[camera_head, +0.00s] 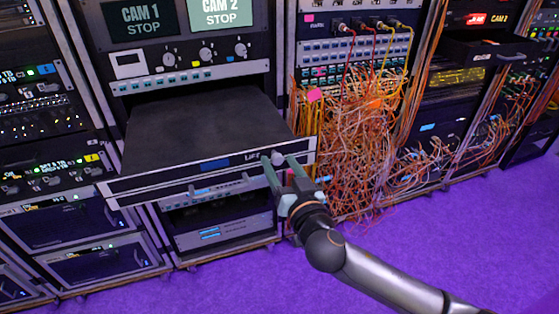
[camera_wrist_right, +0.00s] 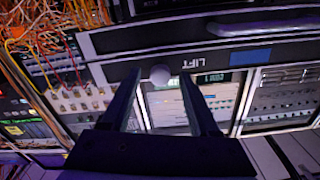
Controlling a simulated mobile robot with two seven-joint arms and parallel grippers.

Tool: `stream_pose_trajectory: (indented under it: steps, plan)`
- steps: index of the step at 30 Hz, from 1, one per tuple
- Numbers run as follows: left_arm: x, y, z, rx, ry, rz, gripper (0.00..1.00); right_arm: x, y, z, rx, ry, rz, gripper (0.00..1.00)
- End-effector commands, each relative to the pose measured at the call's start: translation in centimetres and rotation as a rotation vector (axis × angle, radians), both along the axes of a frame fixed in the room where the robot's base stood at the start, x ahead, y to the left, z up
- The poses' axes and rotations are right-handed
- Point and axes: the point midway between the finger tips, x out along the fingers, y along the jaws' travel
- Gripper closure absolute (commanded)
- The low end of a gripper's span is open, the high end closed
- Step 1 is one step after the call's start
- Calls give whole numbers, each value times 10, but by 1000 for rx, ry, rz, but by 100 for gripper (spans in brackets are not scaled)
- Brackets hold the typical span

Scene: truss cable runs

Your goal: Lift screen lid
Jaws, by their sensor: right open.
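The screen lid (camera_head: 200,130) is a flat black panel on a unit pulled out from the rack, and it lies shut. Its front edge bears a blue label (camera_head: 214,164), the word LIFT and a small pale round knob (camera_head: 278,158) near its right end. My right gripper (camera_head: 280,165) is open, with one finger on each side of the knob. In the right wrist view the knob (camera_wrist_right: 160,75) shows between the two fingertips, with gaps visible at its sides. Whether either finger touches it I cannot tell. My left gripper is not in view.
Above the lid is a panel with CAM 1 and CAM 2 screens (camera_head: 220,14). Tangled orange cables (camera_head: 365,140) hang just right of the lid's front corner. Other racks stand on both sides. The purple floor (camera_head: 470,235) in front is clear.

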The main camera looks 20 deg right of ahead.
Motion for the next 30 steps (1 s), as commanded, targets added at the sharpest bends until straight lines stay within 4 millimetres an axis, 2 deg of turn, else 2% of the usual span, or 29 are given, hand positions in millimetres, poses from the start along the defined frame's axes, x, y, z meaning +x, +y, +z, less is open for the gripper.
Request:
stream_pose_trajectory:
  steps: [5, 21, 30]
  plan:
    - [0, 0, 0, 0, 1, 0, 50, 0, 0, 0, 0, 0, 0, 40]
    - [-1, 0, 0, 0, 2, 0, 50, 0, 0, 0, 0, 0, 0, 100]
    - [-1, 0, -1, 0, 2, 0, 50, 0, 0, 0, 0, -1, 0, 100]
